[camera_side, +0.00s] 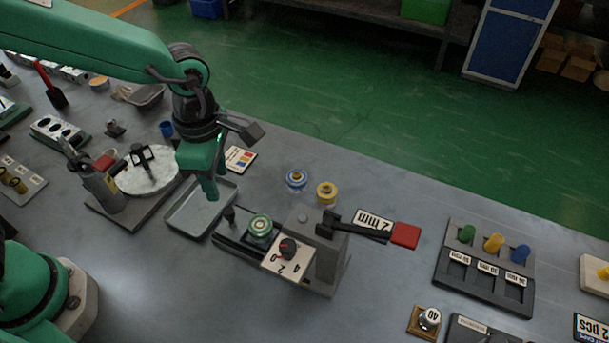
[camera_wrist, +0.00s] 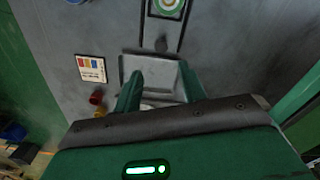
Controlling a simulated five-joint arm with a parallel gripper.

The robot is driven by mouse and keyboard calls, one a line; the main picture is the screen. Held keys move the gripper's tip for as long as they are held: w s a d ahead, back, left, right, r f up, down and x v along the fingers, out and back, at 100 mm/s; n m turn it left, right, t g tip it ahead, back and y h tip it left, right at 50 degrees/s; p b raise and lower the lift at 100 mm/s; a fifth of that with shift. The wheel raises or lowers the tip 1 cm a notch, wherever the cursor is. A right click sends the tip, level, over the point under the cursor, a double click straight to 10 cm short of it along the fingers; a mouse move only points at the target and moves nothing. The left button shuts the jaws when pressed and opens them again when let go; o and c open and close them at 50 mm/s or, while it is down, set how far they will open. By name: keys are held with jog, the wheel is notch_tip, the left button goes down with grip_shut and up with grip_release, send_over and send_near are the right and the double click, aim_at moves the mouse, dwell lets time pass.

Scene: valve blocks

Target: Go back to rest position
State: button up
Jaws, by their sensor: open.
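My gripper (camera_side: 212,190) is open, with nothing seen between its fingers. In the side view it points down above the grey metal tray (camera_side: 187,222). In the wrist view my gripper (camera_wrist: 157,92) shows both green fingers apart, over the same tray (camera_wrist: 153,61). The tray floor looks empty where it is visible; the fingers and palm hide part of it.
A fixture with a white round disc (camera_side: 150,176) stands left of the tray. A blue-ringed part (camera_side: 297,178) and a yellow-ringed part (camera_side: 326,192) stand behind the valve block. A dark rack with coloured pegs (camera_side: 485,267) is at the right. Bare bench lies in front of the tray.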

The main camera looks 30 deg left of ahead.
jog(key=s+a+r+m+t, duration=0.1)
jog(key=s+a+r+m, duration=0.1)
jog(key=a+m, duration=0.4)
jog(key=s+a+r+m+t, duration=0.2)
jog(key=a+r+m, duration=0.3)
jog(key=a+m, duration=0.1)
jog(key=s+a+r+m+t, duration=0.2)
jog(key=s+a+r+m, duration=0.1)
jog(key=a+m, duration=0.3)
jog(key=shift+s+a+r+m, duration=0.15)
jog(key=shift+r+m, duration=0.5)
jog(key=shift+m, duration=0.65)
jog(key=shift+s+a+r+m+t, duration=0.1)
jog(key=shift+s+a+m+t, duration=0.3)
jog(key=shift+m, duration=0.5)
